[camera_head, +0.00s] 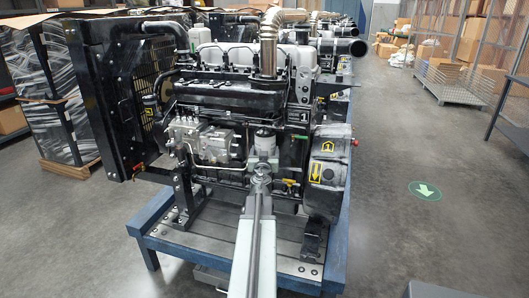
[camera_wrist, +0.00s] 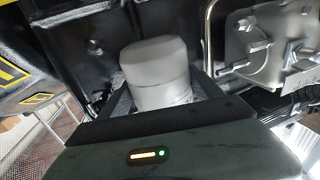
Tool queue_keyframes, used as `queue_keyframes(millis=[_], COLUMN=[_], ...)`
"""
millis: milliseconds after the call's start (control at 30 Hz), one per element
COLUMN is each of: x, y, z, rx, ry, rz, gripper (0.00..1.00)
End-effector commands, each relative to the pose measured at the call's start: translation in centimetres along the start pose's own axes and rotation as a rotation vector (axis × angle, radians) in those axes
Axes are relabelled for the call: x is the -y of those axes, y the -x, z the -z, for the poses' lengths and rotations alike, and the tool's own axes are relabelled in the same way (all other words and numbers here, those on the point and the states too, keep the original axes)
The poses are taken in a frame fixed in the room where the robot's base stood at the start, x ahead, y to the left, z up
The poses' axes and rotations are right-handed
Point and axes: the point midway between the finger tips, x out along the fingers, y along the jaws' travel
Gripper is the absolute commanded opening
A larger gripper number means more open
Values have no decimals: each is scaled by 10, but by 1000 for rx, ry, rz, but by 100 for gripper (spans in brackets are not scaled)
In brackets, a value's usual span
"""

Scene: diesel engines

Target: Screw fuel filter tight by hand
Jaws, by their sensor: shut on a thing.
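The fuel filter (camera_wrist: 153,62) is a plain grey-white cylinder with a wider end and a narrower band below it, in the middle of the wrist view. In the head view a pale cylinder (camera_head: 264,138), which looks like the filter, is on the near side of the engine. My gripper (camera_head: 263,165) has reached the engine there. In the wrist view its dark fingers (camera_wrist: 163,93) lie on both sides of the filter, shut on it. The filter's thread and its seat are hidden, so I cannot tell how tightly it sits.
The diesel engine (camera_head: 235,95) stands on a blue-framed stand (camera_head: 335,255). A black box with yellow arrow labels (camera_head: 327,172) is right of the filter. A metal casing (camera_wrist: 270,45) and a pipe (camera_wrist: 209,40) are close by in the wrist view.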

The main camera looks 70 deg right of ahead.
Motion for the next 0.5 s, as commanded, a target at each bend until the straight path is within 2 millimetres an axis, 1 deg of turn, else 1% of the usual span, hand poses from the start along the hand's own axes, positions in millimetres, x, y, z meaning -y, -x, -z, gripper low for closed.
queue_keyframes(millis=[133,367,400,433,467,500], x=[-2,-1,-1,-1,-1,-1], y=[-1,-1,-1,-1,-1,-1], z=[1,1,1,1,1,1], rx=[0,0,0,0,0,0], ry=[1,0,1,0,0,0], rz=[54,58,58,58,58,58], gripper=[2,2,86,95,100,100])
